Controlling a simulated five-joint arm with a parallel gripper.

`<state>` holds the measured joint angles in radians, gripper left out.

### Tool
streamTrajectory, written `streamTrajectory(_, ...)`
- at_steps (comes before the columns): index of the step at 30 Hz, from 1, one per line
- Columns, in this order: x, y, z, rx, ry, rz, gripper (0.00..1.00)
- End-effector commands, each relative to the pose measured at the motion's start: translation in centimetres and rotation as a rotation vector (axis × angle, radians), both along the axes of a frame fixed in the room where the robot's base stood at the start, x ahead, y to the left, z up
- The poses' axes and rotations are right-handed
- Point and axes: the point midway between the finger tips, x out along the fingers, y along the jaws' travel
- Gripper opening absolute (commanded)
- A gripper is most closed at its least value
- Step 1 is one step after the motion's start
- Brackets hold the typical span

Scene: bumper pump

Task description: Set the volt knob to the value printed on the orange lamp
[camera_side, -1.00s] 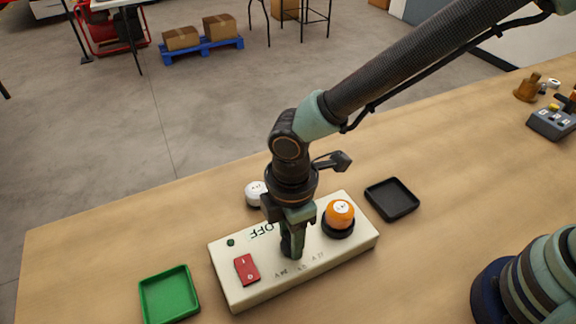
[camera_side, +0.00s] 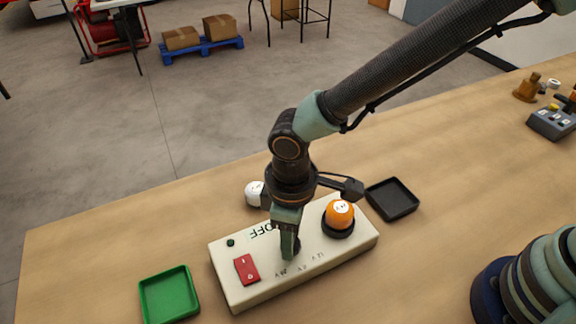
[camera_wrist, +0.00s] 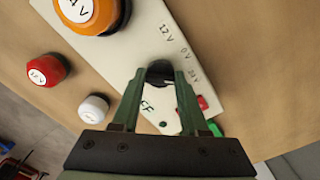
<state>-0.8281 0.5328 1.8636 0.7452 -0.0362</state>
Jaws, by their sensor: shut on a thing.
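The black volt knob (camera_wrist: 160,72) is on the cream panel (camera_wrist: 205,55), with marks 12 V, 0 V and what looks like 24 V beside it. My gripper (camera_wrist: 161,75) is shut on the knob, one finger on each side. In the side view my gripper (camera_side: 289,252) points down at the panel and mostly hides the knob. Which mark the knob points to is not clear. The orange lamp (camera_side: 339,214) sits in a black ring on the panel. In the wrist view the orange lamp (camera_wrist: 110,20) carries a white label, apparently 4 V, partly cut off by the frame edge.
A red rocker switch (camera_side: 246,269) and a small green light (camera_side: 231,243) are on the panel. A white lamp (camera_side: 253,193) stands behind it, with a red lamp (camera_wrist: 47,70) nearby. A green tray (camera_side: 169,295) and a black tray (camera_side: 392,199) flank the panel.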

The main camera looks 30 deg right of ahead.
Motion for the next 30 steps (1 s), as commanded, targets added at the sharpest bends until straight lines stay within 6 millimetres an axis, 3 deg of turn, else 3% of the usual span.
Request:
streamTrajectory(22, 0.01, 0.03, 0.16, 0.0, 0.0, -0.096, 0.0)
streamTrajectory(23, 0.02, 0.04, 0.16, 0.001, -0.001, -0.096, 0.51)
streamTrajectory(24, 0.02, 0.04, 0.16, 0.001, -0.001, -0.096, 0.67)
streamTrajectory(25, 0.02, 0.04, 0.15, 0.001, -0.001, -0.096, 0.74)
streamTrajectory(30, 0.01, 0.02, 0.09, 0.0, 0.0, -0.095, 0.74)
